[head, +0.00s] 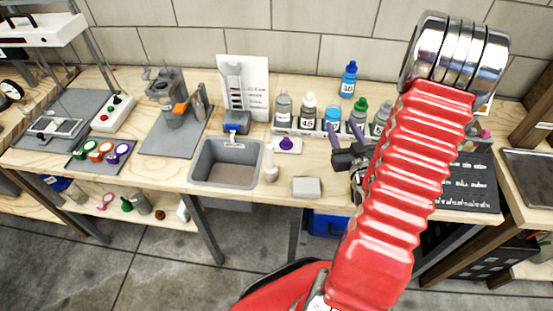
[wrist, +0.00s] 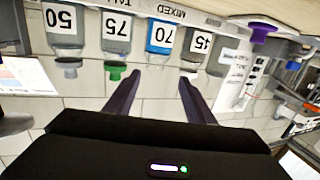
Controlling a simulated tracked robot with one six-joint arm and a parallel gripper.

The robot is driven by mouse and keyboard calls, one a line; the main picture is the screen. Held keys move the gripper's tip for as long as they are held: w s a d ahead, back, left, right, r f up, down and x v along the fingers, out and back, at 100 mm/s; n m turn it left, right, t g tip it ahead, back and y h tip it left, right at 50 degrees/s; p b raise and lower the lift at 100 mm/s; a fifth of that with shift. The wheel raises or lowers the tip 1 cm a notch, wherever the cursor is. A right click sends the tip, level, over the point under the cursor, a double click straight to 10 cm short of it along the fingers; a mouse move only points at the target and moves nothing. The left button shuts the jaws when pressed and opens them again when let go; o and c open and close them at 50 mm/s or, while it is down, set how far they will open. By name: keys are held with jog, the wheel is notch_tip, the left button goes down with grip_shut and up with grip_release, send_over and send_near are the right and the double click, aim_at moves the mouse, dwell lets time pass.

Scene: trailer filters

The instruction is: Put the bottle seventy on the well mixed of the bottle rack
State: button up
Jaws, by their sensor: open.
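The blue bottle marked 70 (wrist: 160,38) stands in the bottle rack (wrist: 225,22), seen upside down in the wrist view. In the head view it (head: 333,116) stands between the bottle marked 45 (head: 308,114) and a green-capped bottle (head: 358,113). The rack's front word MIXED is beside the base of bottle 70. In the wrist view the green-capped bottle is marked 75 (wrist: 116,37). My gripper (head: 346,133) is open and empty, its purple fingers pointing toward the rack just in front of bottle 70. They also show in the wrist view (wrist: 159,78), apart from the bottle.
Another blue-capped bottle (head: 348,80) stands behind the rack near the tiled wall. A purple-knobbed white piece (head: 287,145), a grey sink (head: 225,165) and a pale block (head: 306,187) are to the left. A black board (head: 470,185) lies on the right. A propped sheet (head: 243,88) stands left of the rack.

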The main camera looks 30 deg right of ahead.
jog(key=w+a+r+n+g+y, duration=0.1)
jog(key=w+a+r+g, duration=0.15)
jog(key=a+r, duration=0.35)
jog(key=w+a+r+n+g+y, duration=0.1)
jog(key=w+a+r+g, duration=0.1)
jog(key=a+r+g, duration=0.35)
jog(key=s+a+r+g+y, duration=0.1)
jog(key=s+a+r+y, duration=0.1)
jog(key=s+a, duration=0.7)
jog(key=s+a+r+n+g+y, duration=0.1)
jog(key=s+a+r+g, duration=0.1)
jog(key=s+a, duration=0.8)
jog(key=shift+a+r+y, duration=0.4)
jog(key=shift+a+r, duration=0.05)
jog(key=shift+a, duration=0.5)
